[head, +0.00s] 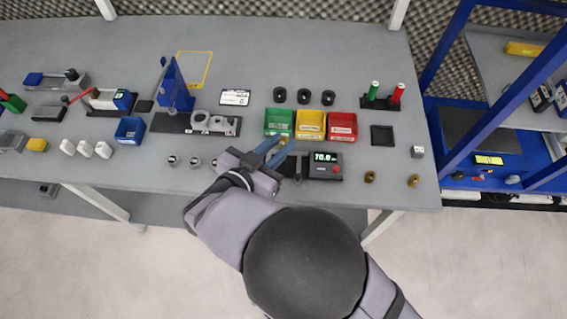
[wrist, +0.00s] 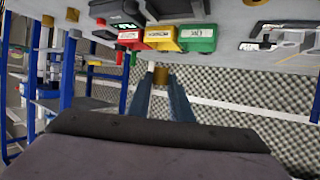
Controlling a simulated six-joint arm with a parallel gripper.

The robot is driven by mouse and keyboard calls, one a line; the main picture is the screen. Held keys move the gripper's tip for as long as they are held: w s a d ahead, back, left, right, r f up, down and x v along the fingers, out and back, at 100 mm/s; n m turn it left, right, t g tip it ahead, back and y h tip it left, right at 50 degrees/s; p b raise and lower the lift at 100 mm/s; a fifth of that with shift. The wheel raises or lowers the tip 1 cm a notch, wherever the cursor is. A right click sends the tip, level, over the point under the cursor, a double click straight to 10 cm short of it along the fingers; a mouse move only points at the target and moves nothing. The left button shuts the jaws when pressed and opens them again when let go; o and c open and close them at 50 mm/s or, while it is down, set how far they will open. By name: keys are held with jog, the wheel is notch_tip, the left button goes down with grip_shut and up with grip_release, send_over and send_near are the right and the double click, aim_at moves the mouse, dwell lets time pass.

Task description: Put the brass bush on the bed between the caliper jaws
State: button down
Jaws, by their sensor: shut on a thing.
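My gripper (head: 277,151) has two blue fingers and is over the front of the bench, just left of the readout unit. In the wrist view the fingertips (wrist: 161,77) are shut on a brass bush (wrist: 161,75), a short brown-gold cylinder. A black readout unit (head: 325,164) shows 70.0 and has a red button. A small dark block (head: 298,169) is at its left, partly beside my gripper. I cannot clearly make out the caliper jaws or the bed.
Two more brass bushes stand at the front right: one (head: 370,176) and another (head: 413,181). Green (head: 278,121), yellow (head: 310,124) and red (head: 342,126) bins stand behind the readout unit. A grey fixture with rings (head: 213,122) is to the left.

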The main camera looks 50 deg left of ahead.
aim_at(280, 171)
jog(key=shift+f+p, duration=0.7)
jog(key=shift+f, duration=4.25)
jog(key=shift+f, duration=0.1)
jog(key=shift+f, duration=0.1)
jog(key=c, duration=1.9)
grip_release()
jog(key=shift+o, duration=0.2)
